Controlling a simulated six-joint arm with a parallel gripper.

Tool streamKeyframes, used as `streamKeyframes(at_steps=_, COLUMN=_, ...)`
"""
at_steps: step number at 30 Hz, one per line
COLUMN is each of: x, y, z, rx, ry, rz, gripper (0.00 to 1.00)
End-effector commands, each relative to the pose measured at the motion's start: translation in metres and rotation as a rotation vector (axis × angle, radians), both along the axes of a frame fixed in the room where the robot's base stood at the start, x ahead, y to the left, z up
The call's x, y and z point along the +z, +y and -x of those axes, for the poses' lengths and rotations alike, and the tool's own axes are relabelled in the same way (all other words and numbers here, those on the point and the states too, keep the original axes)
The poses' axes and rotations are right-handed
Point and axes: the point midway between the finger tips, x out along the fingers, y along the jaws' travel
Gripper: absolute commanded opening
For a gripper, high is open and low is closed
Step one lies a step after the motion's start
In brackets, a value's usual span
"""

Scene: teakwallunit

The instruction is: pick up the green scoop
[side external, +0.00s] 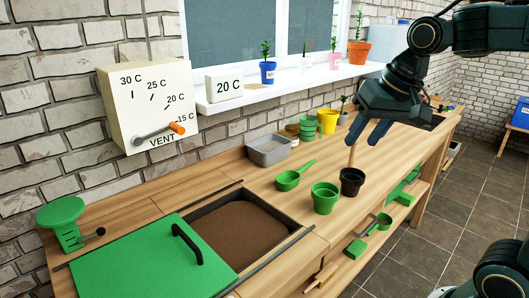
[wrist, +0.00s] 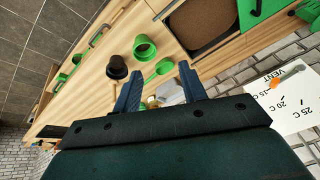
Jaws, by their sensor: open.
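A green scoop (side external: 288,180) lies on the wooden bench, its handle pointing back and right. It also shows in the wrist view (wrist: 160,70), beyond the fingertips. My gripper (side external: 362,136) is open and empty, in the air above the bench to the right of and higher than the scoop. In the wrist view its two blue fingers (wrist: 160,72) are spread apart. A second green scoop-like tool (side external: 381,222) lies on the lower shelf.
A green pot (side external: 325,198) and a black pot (side external: 352,182) stand right of the scoop. A grey tray (side external: 268,150) and stacked green and yellow pots (side external: 327,121) stand behind. A sunken soil bin (side external: 237,230) lies to the left, beside a green lid (side external: 150,262).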

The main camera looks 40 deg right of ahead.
Motion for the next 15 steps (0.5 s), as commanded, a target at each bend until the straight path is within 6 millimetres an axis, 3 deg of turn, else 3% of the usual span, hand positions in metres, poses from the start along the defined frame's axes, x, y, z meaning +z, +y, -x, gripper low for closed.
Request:
streamKeyframes(at_steps=8, x=0.000, y=-0.028, z=-0.067, rx=-0.217, ry=0.044, rz=-0.082, gripper=0.42)
streamKeyframes(at_steps=15, x=-0.012, y=-0.058, z=-0.120, rx=-0.405, ry=0.079, rz=-0.149, gripper=0.42)
